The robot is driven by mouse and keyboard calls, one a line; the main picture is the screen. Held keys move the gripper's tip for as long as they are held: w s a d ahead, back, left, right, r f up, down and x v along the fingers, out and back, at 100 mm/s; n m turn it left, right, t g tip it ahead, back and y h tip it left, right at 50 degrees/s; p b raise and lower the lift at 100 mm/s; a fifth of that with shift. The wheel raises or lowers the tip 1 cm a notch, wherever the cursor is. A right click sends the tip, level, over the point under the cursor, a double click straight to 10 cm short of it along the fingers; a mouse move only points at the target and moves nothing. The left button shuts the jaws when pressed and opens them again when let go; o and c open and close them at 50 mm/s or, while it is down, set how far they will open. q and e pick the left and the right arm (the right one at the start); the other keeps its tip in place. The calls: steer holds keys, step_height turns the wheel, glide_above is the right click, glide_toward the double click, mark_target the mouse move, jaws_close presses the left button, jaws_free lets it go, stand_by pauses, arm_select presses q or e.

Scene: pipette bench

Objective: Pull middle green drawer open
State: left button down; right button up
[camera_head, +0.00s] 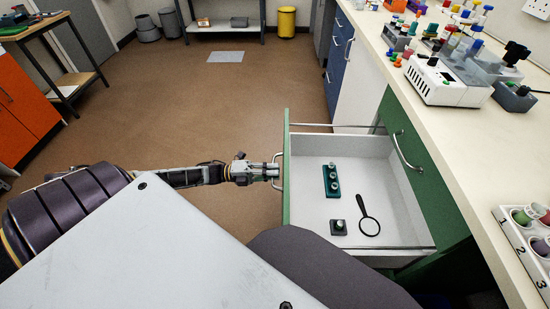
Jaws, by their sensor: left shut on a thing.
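The green drawer (286,194) stands pulled well out from the green cabinet (410,150) under the bench. Its inside is pale grey and holds a teal block with several round parts (331,181), a small dark block with a round top (338,227) and a black magnifying glass (369,218). My left gripper (274,171) reaches in from the left and is shut on the handle (279,170) at the drawer's front. The fingertips are small in the picture. My right gripper is not in view.
The bench top (470,140) on the right carries a white device (447,80) and a numbered rack (530,235). Another handle (406,152) is on the cabinet face above the drawer. Brown floor (215,100) is clear to the left of the drawer.

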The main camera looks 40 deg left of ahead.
arm_select(q)
steer(key=shift+s+f, duration=0.1)
steer(key=shift+f, duration=0.05)
steer(key=c, duration=1.5)
jaws_free()
steer(key=shift+a, duration=0.1)
steer(key=v, duration=1.1)
steer(key=shift+s+a, duration=0.25)
steer(key=shift+a, duration=0.1)
